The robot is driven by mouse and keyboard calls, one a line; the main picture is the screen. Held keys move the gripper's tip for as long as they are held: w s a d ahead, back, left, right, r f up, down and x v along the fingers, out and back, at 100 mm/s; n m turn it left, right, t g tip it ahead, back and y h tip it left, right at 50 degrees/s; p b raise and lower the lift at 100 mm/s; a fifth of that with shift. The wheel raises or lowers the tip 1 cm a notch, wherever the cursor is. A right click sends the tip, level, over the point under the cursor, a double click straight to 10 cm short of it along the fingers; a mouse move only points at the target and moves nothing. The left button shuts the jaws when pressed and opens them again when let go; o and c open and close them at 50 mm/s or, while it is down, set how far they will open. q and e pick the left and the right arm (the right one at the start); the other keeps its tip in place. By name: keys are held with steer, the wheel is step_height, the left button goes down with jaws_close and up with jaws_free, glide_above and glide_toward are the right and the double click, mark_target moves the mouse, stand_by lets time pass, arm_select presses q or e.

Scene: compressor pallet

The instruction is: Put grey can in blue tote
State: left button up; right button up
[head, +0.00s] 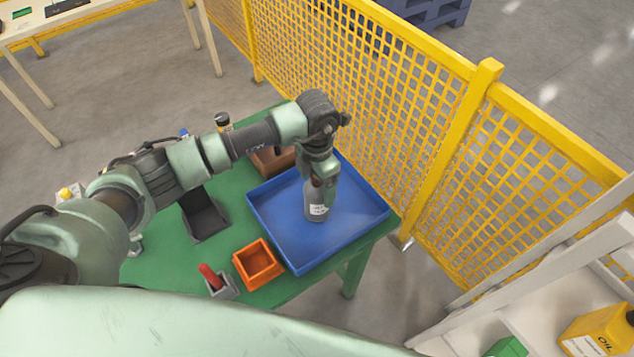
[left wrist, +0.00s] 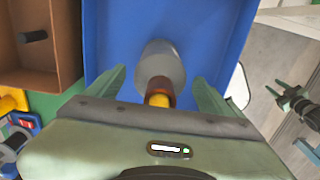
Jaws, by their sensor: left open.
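The grey can (head: 316,207) stands in the blue tote (head: 268,207) on the green table, and it has a white label. In the left wrist view the can (left wrist: 160,62) shows with a brown and yellow top, over the blue floor of the tote (left wrist: 205,30). My left gripper (head: 321,184) is above the can, pointing down, at its top. In the left wrist view its fingers (left wrist: 158,88) are spread, with a gap on each side of the can top.
An orange bin (head: 257,264) and a grey holder with a red-handled item (head: 213,280) stand beside the tote. A brown box (head: 270,160) is behind it. A yellow mesh fence (head: 400,110) runs close behind the table. A white shelf with a yellow oil can (head: 597,335) is at the right.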

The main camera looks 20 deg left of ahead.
arm_select(q)
step_height(320, 180, up, 11)
steer(key=b, duration=0.4)
steer(key=shift+f, duration=0.2)
steer(key=shift+r, duration=0.75)
